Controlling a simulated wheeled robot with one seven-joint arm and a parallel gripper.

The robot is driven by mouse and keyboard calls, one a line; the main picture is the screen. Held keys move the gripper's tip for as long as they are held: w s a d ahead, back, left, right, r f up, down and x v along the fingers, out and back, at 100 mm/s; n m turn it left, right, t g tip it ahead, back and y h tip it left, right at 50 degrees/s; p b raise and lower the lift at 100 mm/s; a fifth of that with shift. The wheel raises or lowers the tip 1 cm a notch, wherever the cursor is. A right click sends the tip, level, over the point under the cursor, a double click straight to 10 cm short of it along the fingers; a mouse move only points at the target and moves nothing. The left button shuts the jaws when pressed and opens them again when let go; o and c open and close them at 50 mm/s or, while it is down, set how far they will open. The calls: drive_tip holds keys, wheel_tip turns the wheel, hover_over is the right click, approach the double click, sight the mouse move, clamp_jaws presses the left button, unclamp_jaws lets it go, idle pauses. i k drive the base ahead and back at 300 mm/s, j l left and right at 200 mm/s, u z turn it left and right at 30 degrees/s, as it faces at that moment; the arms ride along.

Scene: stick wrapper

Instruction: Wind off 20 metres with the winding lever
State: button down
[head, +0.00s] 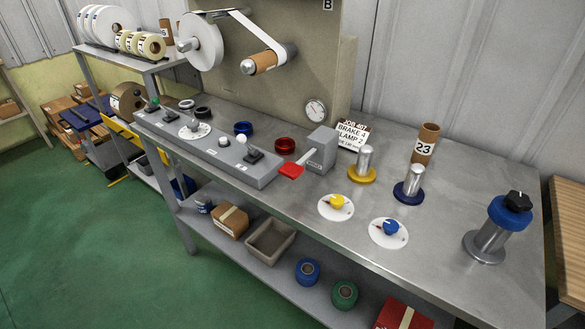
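A long grey control console (208,150) lies along the left front of the steel bench. It carries a dark lever with a green knob (154,102), a handle on a round white dial (193,128), and a dark lever with a white knob (244,151). I cannot tell which is the winding lever. Behind the console, a white roll (202,42) hangs on the upright panel, and a white strip (255,28) runs from it to a brown core (262,64). A round gauge (315,111) is on the panel; its reading is too small. My gripper is not in view.
A grey box with a red paddle (292,170) stands right of the console. A job card (352,134) reads "BRAKE 4". Yellow (336,202) and blue (390,228) knobs sit on white dials near the front edge. A blue-collared post (490,238) stands far right.

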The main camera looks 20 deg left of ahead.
sight(291, 170)
drive_tip(key=j+z, duration=0.15)
drive_tip(key=z, duration=0.15)
drive_tip(key=j+z, duration=0.1)
drive_tip(key=z, duration=0.2)
drive_tip(key=j+z, duration=0.2)
drive_tip(key=j, duration=0.35)
drive_tip(key=k+j+z, duration=0.2)
drive_tip(key=j, duration=0.35)
drive_tip(key=j+z, duration=0.15)
drive_tip(key=j, duration=0.45)
drive_tip(key=k+j, duration=0.1)
drive_tip(key=j, duration=0.35)
drive_tip(key=k+j, duration=0.1)
drive_tip(key=j, duration=0.4)
drive_tip(key=k+j, duration=0.1)
drive_tip(key=j, duration=0.35)
